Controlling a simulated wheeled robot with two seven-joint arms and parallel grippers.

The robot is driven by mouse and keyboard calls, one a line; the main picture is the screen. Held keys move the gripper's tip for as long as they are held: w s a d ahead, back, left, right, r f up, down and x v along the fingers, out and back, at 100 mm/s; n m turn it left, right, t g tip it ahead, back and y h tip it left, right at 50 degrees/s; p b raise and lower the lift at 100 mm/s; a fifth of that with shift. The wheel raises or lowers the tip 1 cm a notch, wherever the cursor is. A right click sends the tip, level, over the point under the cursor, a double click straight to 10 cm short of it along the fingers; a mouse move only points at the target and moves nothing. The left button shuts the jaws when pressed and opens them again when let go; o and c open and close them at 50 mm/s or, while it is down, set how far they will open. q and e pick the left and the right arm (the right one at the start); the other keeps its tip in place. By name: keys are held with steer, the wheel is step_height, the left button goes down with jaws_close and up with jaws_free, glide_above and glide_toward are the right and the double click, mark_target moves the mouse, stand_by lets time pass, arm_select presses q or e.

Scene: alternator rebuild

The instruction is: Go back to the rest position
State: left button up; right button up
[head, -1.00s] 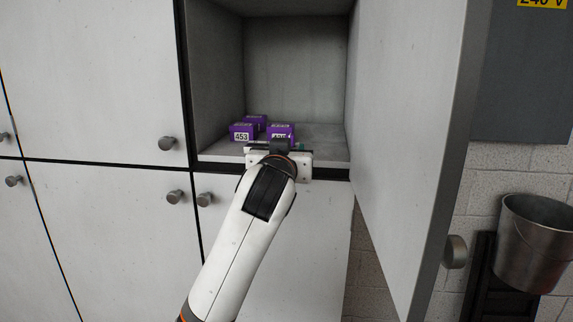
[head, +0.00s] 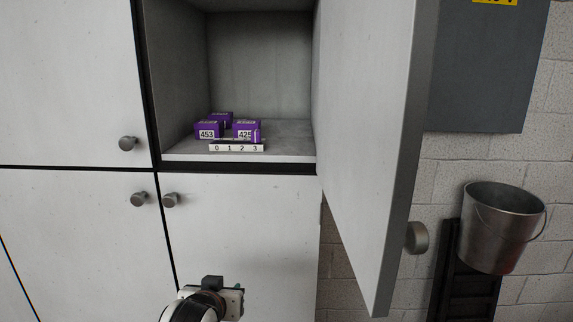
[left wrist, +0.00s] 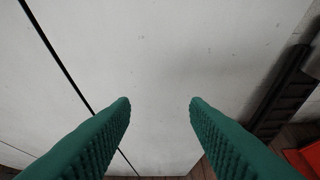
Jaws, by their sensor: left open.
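My left gripper (head: 238,290) is low in the head view, in front of the closed lower cabinet door and below the open compartment. In the left wrist view its two green fingers (left wrist: 160,105) are spread apart with nothing between them. The pale door fills most of the space behind them. My right gripper is in neither view.
Purple boxes (head: 208,130) stand in the open cabinet compartment (head: 290,152), behind a white strip numbered 0 to 3 (head: 237,147). The open door (head: 365,150) juts out on the right. A metal bucket (head: 503,228) is by the brick wall.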

arm_select(q)
steer(key=s+a+f+g, duration=0.4)
steer(key=s+f, duration=1)
steer(key=s+a+f+m+g, duration=0.1)
steer(key=s+a+f+g, duration=0.15)
steer(key=s, duration=0.65)
steer(key=s+a+f+m+g, duration=0.1)
steer(key=s+f+g, duration=0.15)
steer(key=s, duration=0.65)
step_height(320, 180, down, 29)
steer(key=s+b, duration=0.2)
steer(key=s+a+f+g+b, duration=0.1)
steer(key=s+a+f+g, duration=0.1)
steer(key=s+f, duration=1.3)
step_height(320, 180, down, 2)
steer(key=shift+s+a+f, duration=0.15)
steer(key=shift+s+a, duration=0.05)
steer(key=shift+s, duration=0.2)
steer(key=shift+d, duration=0.1)
